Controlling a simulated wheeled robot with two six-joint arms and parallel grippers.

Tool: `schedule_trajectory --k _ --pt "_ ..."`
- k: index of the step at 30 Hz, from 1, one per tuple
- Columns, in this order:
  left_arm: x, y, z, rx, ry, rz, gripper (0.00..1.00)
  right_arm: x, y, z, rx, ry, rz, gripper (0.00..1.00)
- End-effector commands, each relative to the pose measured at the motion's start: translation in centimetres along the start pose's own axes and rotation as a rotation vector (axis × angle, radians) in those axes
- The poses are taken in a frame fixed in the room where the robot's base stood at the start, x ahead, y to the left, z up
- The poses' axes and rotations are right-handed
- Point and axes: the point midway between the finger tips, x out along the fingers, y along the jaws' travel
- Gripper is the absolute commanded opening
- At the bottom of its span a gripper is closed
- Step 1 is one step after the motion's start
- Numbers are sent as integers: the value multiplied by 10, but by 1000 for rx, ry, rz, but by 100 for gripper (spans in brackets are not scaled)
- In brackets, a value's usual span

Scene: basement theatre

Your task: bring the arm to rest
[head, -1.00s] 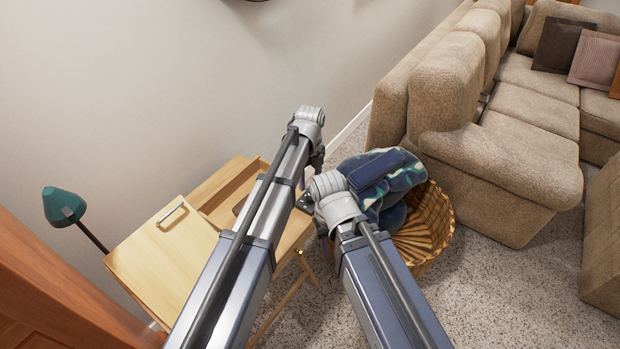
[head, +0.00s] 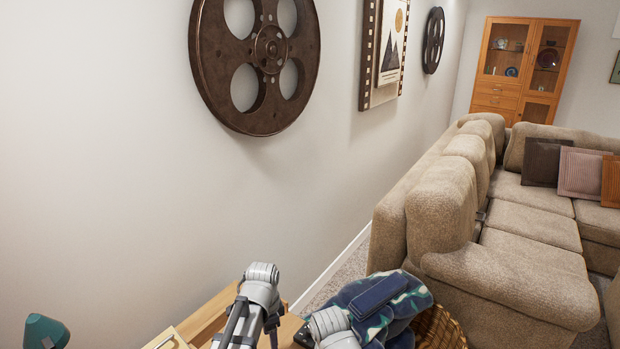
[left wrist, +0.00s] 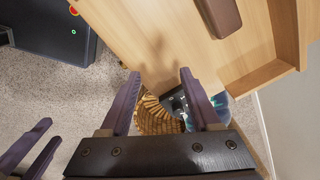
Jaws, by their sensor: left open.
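My left arm shows at the bottom of the head view, its pale grey wrist (head: 262,285) over the wooden desk (head: 215,315). In the left wrist view my left gripper (left wrist: 157,82) is open, its two dark purple fingers wide apart with nothing between them. The desk (left wrist: 150,35) lies beyond the fingertips. My right arm's wrist (head: 333,325) is at the bottom of the head view, in front of the basket. The right gripper (left wrist: 52,131) shows at the lower left of the left wrist view, its fingers apart and empty.
A wicker basket (head: 440,330) holds dark blue patterned cloth (head: 405,303); the basket also shows below the desk in the wrist view (left wrist: 158,118). A beige sofa (head: 510,265) stands right. A teal lamp (head: 45,332) is at lower left. A film reel (head: 270,50) hangs on the wall.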

Motion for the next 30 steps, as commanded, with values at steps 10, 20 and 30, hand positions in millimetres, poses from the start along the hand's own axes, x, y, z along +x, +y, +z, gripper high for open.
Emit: schedule_trajectory --k 10,20,30 --pt "-3 33 68 -742 15 -17 63 0 0 0 0 0 0 42" --pt "-15 55 90 -1109 19 -22 63 -11 1 1 0 0 0 42" --pt "-65 109 42 -911 -69 -30 63 -60 6 4 0 0 0 42"
